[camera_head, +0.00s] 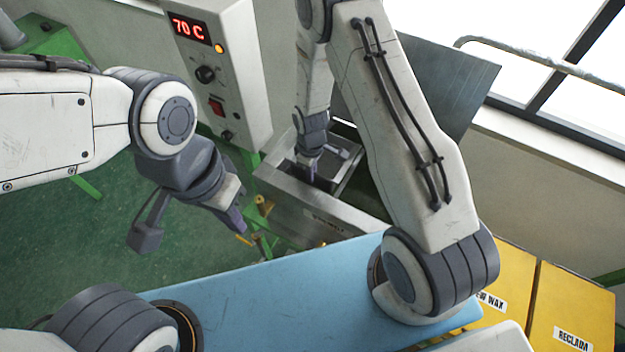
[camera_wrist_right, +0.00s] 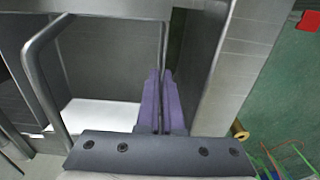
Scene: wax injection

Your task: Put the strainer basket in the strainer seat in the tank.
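The metal tank (camera_head: 318,212) stands open beyond the blue table. My right gripper (camera_head: 310,170) reaches down into it. In the right wrist view its purple fingers (camera_wrist_right: 161,100) are close together, with a narrow dark gap. A thin grey edge lines up with that gap; I cannot tell whether anything is held. A bent grey bar (camera_wrist_right: 42,85) stands left of the fingers, apart from them. I cannot make out the strainer basket or its seat for sure. My left gripper (camera_head: 233,217) hangs outside the tank, left of it, seen side-on; its opening is unclear.
A control box (camera_head: 222,75) reading 70 C stands behind the tank. A raised metal panel (camera_head: 455,90) is at the tank's right. The blue table (camera_head: 270,300) is bare where visible. Yellow bins (camera_head: 570,305) stand at the right. A brass fitting (camera_head: 262,205) sticks out from the tank's left.

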